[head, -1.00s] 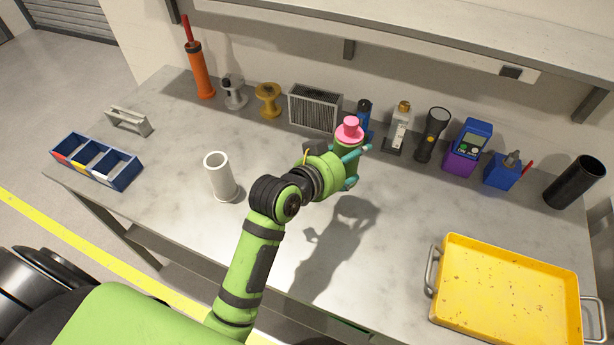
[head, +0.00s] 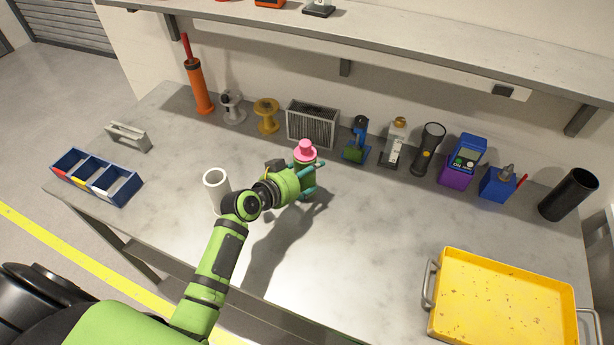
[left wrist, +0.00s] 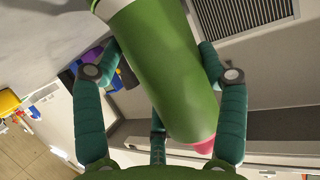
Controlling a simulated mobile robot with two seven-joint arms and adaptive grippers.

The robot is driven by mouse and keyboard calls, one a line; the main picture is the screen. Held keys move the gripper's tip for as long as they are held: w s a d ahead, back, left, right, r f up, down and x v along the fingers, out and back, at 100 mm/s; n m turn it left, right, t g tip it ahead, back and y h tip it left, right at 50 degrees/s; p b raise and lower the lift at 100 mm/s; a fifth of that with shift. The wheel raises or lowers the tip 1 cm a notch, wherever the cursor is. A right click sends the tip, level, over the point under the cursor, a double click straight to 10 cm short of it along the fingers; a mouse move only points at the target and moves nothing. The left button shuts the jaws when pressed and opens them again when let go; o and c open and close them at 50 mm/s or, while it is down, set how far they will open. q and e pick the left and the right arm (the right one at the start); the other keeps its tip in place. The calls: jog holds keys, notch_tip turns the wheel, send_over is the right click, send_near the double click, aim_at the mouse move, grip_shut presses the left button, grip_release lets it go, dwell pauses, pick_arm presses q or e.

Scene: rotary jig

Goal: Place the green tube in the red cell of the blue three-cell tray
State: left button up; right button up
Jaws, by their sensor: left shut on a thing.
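My left gripper (head: 306,182) is shut around the green tube (left wrist: 165,70), which has a pink knobbed end (head: 305,150). In the head view the tube is held above the middle of the table, pink end up, its lower part mostly hidden by the gripper. In the left wrist view, teal fingers flank the tube and the pink end (left wrist: 193,146) points down the picture. The blue three-cell tray (head: 122,194) sits at the table's left end, well apart from the gripper. Its red-marked cell (head: 60,173) is the leftmost; yellow and white marks follow. My right gripper is not in view.
A white open cylinder (head: 215,180) stands close to my left forearm, partly hidden. A grey handle-shaped bracket (head: 128,137) lies behind the tray. Spools, a grey vented box (head: 312,124) and tools line the back. A yellow tray (head: 505,300) is at right. The centre right is clear.

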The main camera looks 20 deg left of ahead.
pick_arm(q)
jog(key=shift+f, duration=0.85)
jog(key=shift+f, duration=0.2)
jog(key=o, duration=1.3)
